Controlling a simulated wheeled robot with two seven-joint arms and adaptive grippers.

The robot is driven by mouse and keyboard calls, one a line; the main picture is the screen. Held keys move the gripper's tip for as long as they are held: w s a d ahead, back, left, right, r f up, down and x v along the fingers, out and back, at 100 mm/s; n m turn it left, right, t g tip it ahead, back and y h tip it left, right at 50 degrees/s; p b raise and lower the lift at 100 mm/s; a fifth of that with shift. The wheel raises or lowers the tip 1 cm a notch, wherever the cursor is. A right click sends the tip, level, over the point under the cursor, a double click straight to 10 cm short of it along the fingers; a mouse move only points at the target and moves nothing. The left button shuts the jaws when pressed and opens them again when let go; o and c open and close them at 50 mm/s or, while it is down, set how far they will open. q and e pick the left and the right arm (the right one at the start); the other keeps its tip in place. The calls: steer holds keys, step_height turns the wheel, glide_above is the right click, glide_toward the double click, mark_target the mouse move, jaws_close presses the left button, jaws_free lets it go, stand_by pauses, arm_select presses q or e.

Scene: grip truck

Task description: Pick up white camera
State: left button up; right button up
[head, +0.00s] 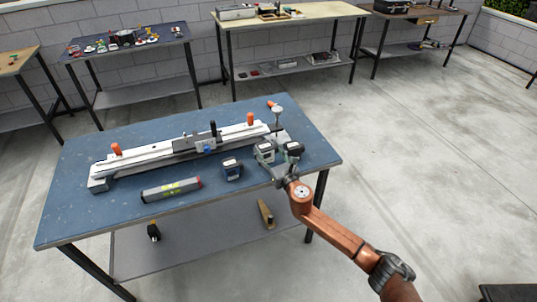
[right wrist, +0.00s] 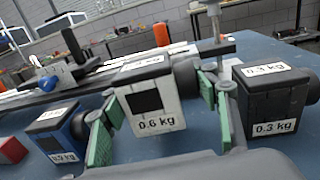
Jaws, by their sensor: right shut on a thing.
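The white camera (head: 264,152), labelled 0.6 kg, is near the right end of the blue-topped table (head: 80,210). In the right wrist view the white camera (right wrist: 147,98) sits between the green finger pads of my right gripper (right wrist: 160,112), one pad on each side. My right gripper (head: 277,170) is shut on it. Whether the camera touches the tabletop is hard to tell. My left gripper is not in view.
A blue camera (head: 231,169) stands just left and a dark 0.3 kg camera (right wrist: 272,98) just right. A long rail tool (head: 180,147) lies behind, with a grey-red box (head: 171,189) at the front. The table's front left is bare.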

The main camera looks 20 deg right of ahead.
mark_target(268, 148)
steer(key=s+r+p, duration=0.1)
steer(key=r, duration=0.1)
steer(key=s+a+r+p, duration=0.1)
steer(key=s+r, duration=0.1)
steer(key=shift+r+p, duration=0.15)
steer(key=shift+p, duration=0.15)
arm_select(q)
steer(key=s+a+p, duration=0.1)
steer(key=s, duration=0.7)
arm_select(e)
steer(key=shift+s+a+r, duration=0.15)
steer(key=shift+s+r, duration=0.35)
steer(key=shift+r, duration=0.3)
steer(key=s+a+r+p, duration=0.3)
steer(key=s+r+p, duration=0.15)
steer(key=s, duration=0.45)
arm_select(q)
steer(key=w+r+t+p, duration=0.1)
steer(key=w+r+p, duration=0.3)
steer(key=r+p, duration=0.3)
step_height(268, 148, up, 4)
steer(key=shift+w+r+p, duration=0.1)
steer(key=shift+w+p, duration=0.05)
steer(key=shift+p, duration=0.2)
arm_select(e)
step_height(268, 148, up, 7)
steer(key=shift+f, duration=0.15)
